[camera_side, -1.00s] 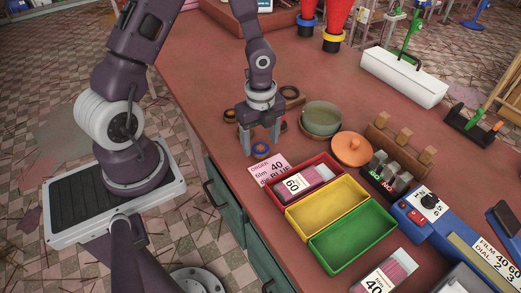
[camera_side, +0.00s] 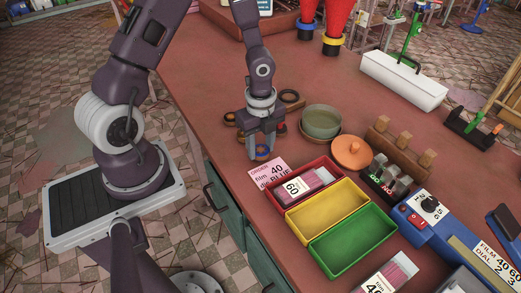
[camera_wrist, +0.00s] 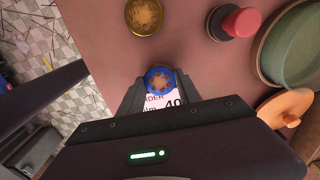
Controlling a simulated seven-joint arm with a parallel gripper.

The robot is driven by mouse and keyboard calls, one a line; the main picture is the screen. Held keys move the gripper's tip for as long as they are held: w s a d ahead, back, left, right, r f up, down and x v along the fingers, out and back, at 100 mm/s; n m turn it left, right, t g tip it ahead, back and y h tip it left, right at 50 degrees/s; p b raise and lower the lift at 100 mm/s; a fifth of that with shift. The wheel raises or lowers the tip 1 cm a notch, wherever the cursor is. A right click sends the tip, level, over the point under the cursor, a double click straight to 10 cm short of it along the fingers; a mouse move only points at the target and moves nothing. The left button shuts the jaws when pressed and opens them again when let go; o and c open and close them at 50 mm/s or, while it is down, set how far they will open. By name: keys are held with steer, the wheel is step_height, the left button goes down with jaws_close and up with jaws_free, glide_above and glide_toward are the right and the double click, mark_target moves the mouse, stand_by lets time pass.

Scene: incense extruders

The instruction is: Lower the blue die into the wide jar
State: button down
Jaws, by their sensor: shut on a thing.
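The blue die (camera_side: 262,152) is a small round piece with a blue rim and tan star-shaped centre. It sits between the fingertips of my gripper (camera_side: 264,152), which is shut on it. The wrist view also shows the blue die (camera_wrist: 160,79) between the gripper fingers (camera_wrist: 161,86). It is at or close to the tabletop; I cannot tell whether it touches. The wide jar (camera_side: 321,121), green and open-topped, stands on a tan saucer to the right and behind. It shows partly at the right of the wrist view (camera_wrist: 292,48).
An orange lid (camera_side: 351,150) lies beside the jar. The order card (camera_side: 266,171) and red tray (camera_side: 277,197) are close in front of my gripper. A yellow-rimmed die (camera_wrist: 143,17) and a red-knobbed piece (camera_wrist: 240,22) stand nearby. The table's left edge is close.

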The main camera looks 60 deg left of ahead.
mark_target(262, 149)
step_height(262, 149, up, 9)
steer(key=w+r, duration=0.4)
steer(key=w, duration=0.7)
steer(key=w+f, duration=0.4)
steer(key=w, duration=0.6)
steer(key=shift+w+a, duration=0.15)
steer(key=shift+f, duration=2.1)
steer(key=c, duration=0.7)
jaws_free()
steer(key=shift+c, duration=0.2)
